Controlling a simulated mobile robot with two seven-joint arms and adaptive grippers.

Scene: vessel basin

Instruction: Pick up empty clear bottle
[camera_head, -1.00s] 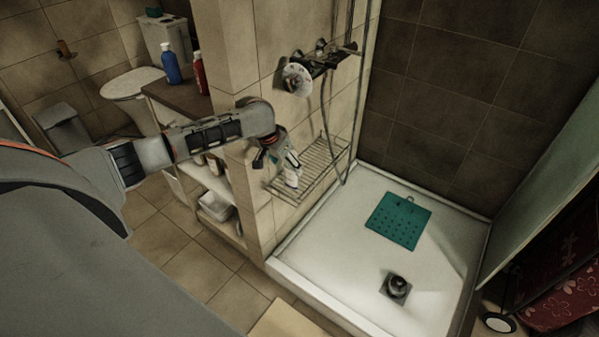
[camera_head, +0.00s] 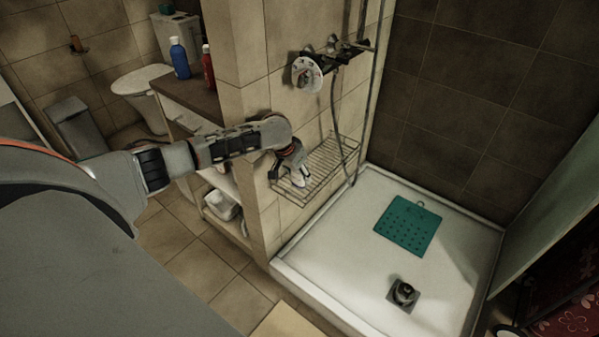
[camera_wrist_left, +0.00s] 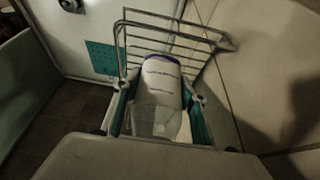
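A bottle (camera_wrist_left: 160,88) with a white label, a purple end and a see-through end stands out between my left gripper's fingers in the wrist view. In the head view the bottle (camera_head: 300,180) is a small pale shape at the wire rack (camera_head: 325,169). My left gripper (camera_wrist_left: 159,118) has its teal-padded fingers on either side of the bottle, with narrow gaps showing. It also shows in the head view (camera_head: 291,170), reaching down over the rack. The bottle's contents cannot be made out. My right gripper is out of view.
The rack's wire rails (camera_wrist_left: 170,35) lie close around the bottle, against the tiled wall. The shower mixer (camera_head: 330,60) and its hose hang above. A low tray (camera_head: 350,270) with a green mat (camera_head: 408,228) lies below. Blue (camera_head: 179,58) and red (camera_head: 208,66) bottles stand on a shelf.

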